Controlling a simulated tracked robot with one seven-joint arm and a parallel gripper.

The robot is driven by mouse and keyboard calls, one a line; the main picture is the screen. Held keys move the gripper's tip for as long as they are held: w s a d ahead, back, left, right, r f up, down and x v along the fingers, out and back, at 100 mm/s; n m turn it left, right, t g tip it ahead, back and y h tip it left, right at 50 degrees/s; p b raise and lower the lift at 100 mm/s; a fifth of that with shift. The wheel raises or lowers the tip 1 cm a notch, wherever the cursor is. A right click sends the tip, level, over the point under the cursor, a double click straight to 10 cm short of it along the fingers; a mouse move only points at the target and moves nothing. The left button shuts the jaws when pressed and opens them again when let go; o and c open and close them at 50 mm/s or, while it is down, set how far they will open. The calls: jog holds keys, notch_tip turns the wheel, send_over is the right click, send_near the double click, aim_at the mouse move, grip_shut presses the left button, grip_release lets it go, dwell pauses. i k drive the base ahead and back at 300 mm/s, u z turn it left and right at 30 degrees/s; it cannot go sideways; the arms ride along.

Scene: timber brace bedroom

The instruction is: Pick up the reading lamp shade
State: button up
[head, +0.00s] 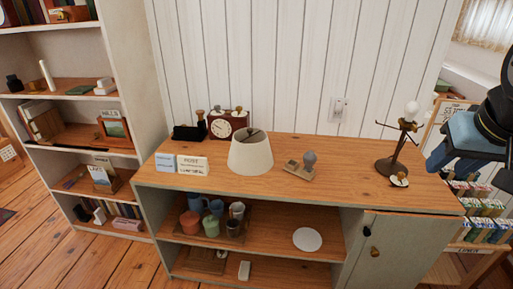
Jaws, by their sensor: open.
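The reading lamp shade (250,156), cream and cone-shaped, stands upright with its wide end down on the wooden top of the low cabinet (330,185), near the middle. A dark fitting shows in its top opening. The bare lamp base (391,163), dark metal with a white bulb (411,110), stands at the right end of the same top, apart from the shade. My gripper (436,163) is at the right edge of the view, open, to the right of the lamp base and well away from the shade. Its fingertips are hard to make out.
A red-brown clock (228,124) and a black item (189,132) stand behind the shade. Two small cards (192,164) are to its left, and a stamp-like object on a wooden piece (301,167) is to its right. A bookcase (128,60) rises at left. The front of the top is clear.

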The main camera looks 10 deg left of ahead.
aim_at(250, 154)
jog(key=u, duration=1.1)
jog(key=i, duration=0.1)
jog(key=z, duration=3.25)
jog(key=k, duration=1.5)
jog(key=u, duration=1.65)
jog(key=i, duration=0.3)
jog(key=u, duration=0.2)
